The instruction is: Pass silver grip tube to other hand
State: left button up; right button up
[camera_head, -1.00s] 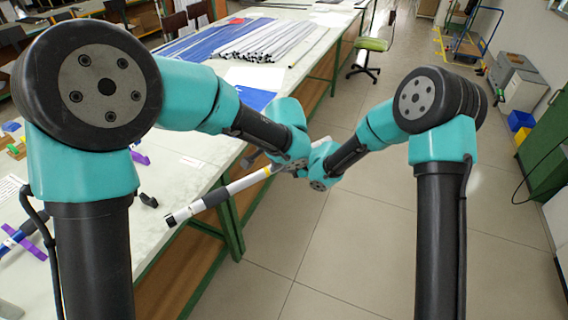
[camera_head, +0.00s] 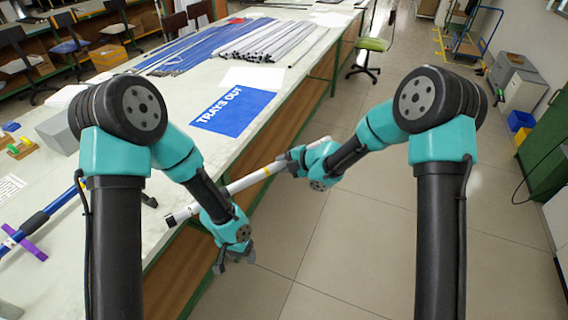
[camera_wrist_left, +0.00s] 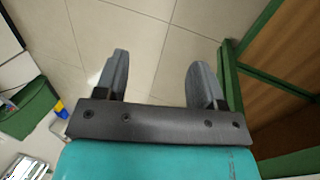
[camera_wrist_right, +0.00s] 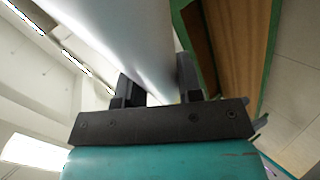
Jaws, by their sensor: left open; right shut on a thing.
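The silver grip tube (camera_head: 246,182) is a long pale tube with dark bands and a dark end cap at its lower left end. It slants in the air beside the table's front edge. My right gripper (camera_head: 291,161) is shut on its upper right end; in the right wrist view the tube (camera_wrist_right: 125,35) runs between the two fingers (camera_wrist_right: 154,92). My left gripper (camera_head: 234,262) is open and empty, pointing down below the tube. The left wrist view shows its spread fingers (camera_wrist_left: 158,80) with only floor between them. My left forearm crosses in front of part of the tube.
The long table (camera_head: 170,120) with green legs lies to the left. It holds a blue "TRAYS OUT" mat (camera_head: 235,112), bundles of rods (camera_head: 270,40) and a blue tube on a purple stand (camera_head: 30,225). Open tiled floor (camera_head: 340,250) lies right of the table.

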pick_arm(q)
jog(key=s+a+f+n+t, duration=0.1)
jog(key=s+a+f+n, duration=0.2)
jog(key=a, duration=0.3)
jog(key=s+a+f+n+t+h, duration=0.1)
jog(key=s+a+f+n, duration=0.2)
jog(key=a, duration=0.3)
jog(key=shift+s+f+n+t, duration=0.3)
jog(key=shift+f+n+t, duration=0.1)
